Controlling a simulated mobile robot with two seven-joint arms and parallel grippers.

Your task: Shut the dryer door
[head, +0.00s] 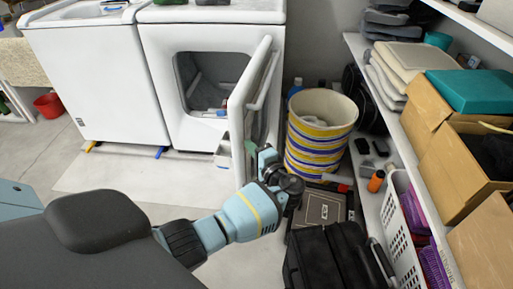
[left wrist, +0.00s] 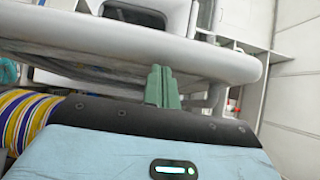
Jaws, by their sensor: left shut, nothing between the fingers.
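The white dryer (head: 210,70) stands at the back, with its dark drum opening showing. Its door (head: 238,115) stands open, swung out toward me on the right side of the opening. My left gripper (head: 250,147) is shut and empty at the door's lower outer edge; the head view does not settle whether it touches. In the left wrist view, the green fingers (left wrist: 162,84) lie together, in front of the door's white rim (left wrist: 130,45). The right gripper is not in view.
A striped basket (head: 318,135) stands right of the door, near my left gripper. A black case (head: 325,258) lies in front of it. Shelving with boxes (head: 435,115) and a white crate (head: 398,205) lines the right. A white washer (head: 95,75) stands left; the floor before it is clear.

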